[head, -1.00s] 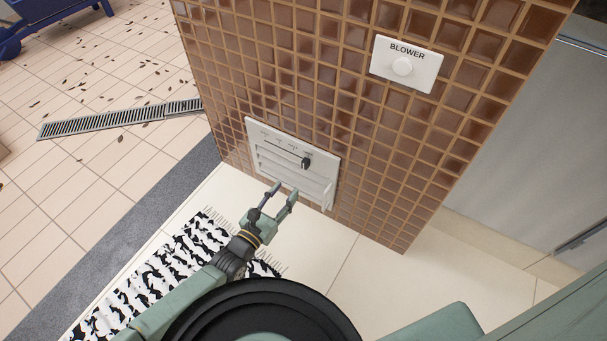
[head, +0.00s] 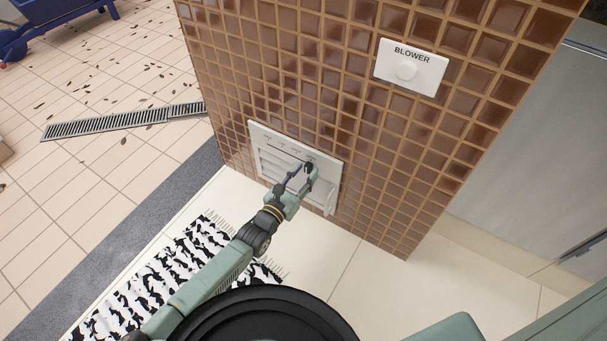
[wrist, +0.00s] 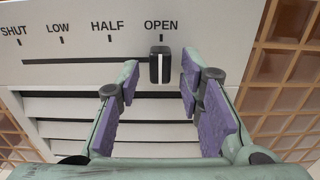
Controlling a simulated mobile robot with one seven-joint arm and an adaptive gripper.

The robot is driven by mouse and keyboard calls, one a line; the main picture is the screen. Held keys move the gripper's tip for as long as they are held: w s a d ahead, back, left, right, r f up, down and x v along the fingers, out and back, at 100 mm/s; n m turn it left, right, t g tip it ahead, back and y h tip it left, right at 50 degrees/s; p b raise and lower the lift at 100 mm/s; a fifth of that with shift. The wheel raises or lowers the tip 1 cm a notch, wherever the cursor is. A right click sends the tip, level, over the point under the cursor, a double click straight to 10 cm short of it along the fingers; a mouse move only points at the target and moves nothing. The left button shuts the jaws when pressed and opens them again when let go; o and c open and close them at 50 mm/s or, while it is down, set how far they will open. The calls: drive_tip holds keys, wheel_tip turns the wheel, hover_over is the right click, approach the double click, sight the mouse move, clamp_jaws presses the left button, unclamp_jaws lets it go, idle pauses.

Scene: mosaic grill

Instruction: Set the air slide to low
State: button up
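The air slide panel (head: 262,136) is a white louvred plate on the tiled wall. Its black knob (wrist: 160,65) with a white line stands at the right end of the slot, under the OPEN mark (wrist: 160,24). The LOW mark (wrist: 61,27) is left along the slot, between SHUT and HALF. My gripper (wrist: 162,82) is open, its purple-padded fingers on either side of the knob's lower part, with a gap visible on the left. In the head view my gripper (head: 302,174) is at the panel and partly covers the knob.
A white BLOWER plate (head: 425,80) with a round knob (head: 407,70) is higher up on the wall. A black-and-white rug (head: 180,270) lies on the floor before the wall. A floor drain (head: 120,122) and scattered leaves are at the left.

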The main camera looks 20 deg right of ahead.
clamp_jaws()
idle(0.6)
